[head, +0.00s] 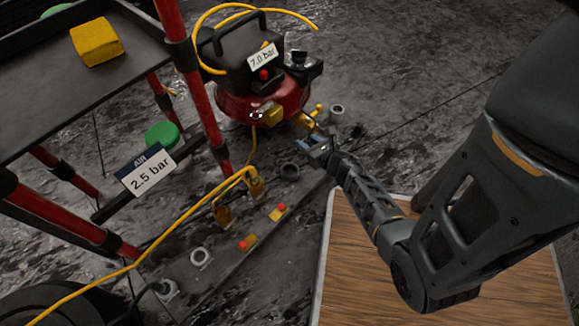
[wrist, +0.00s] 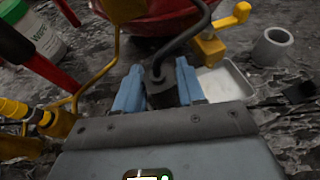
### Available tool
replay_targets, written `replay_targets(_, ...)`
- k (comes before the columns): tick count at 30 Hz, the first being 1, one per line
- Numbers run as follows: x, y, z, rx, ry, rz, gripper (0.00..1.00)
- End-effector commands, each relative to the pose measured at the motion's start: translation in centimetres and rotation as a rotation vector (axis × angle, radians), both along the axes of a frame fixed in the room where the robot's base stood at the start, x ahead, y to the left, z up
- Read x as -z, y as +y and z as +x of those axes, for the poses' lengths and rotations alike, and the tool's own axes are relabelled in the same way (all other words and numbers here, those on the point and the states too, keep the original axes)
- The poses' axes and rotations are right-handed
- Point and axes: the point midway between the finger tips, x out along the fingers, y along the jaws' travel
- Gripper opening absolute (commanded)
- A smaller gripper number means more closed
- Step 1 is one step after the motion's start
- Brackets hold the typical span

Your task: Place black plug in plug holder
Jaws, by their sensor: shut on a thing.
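My gripper (wrist: 160,85) has blue fingers and is shut on a black plug (wrist: 160,94) with a black cable rising from it. In the head view my gripper (head: 318,148) is low over the floor, in front of the red compressor; the plug is too small to make out there. A grey open cup (wrist: 273,47) stands to the right of my gripper, apart from it; it also shows in the head view (head: 338,109). I cannot tell which one is the plug holder.
The red compressor (head: 238,108) with its yellow valve stands just beyond my gripper. A red-legged cart (head: 200,90) is at the left. A yellow hose (head: 190,210) crosses to brass fittings. A pale shallow tray (wrist: 228,82) lies by my right finger. A wooden board (head: 350,270) lies below my arm.

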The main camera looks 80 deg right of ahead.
Motion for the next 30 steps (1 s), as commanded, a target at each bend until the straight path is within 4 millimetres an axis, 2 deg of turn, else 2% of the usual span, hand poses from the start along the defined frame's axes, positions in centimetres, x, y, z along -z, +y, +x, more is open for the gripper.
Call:
replay_targets(1, 1.3, 0.6, 0.8, 0.002, -0.002, 0.0, 0.07)
replay_targets(3, 2.1, 1.4, 2.0, 0.002, -0.002, 0.0, 0.07)
replay_targets(11, 3.9, 3.5, 4.9, 0.001, -0.001, 0.0, 0.07)
replay_targets(16, 4.5, 3.7, 5.3, 0.001, 0.0, 0.0, 0.07)
replay_targets(24, 8.0, 3.6, 5.2, 0.004, 0.0, 0.001, 0.07)
replay_targets(30, 7.8, 3.7, 5.2, 0.0, 0.0, 0.0, 0.07)
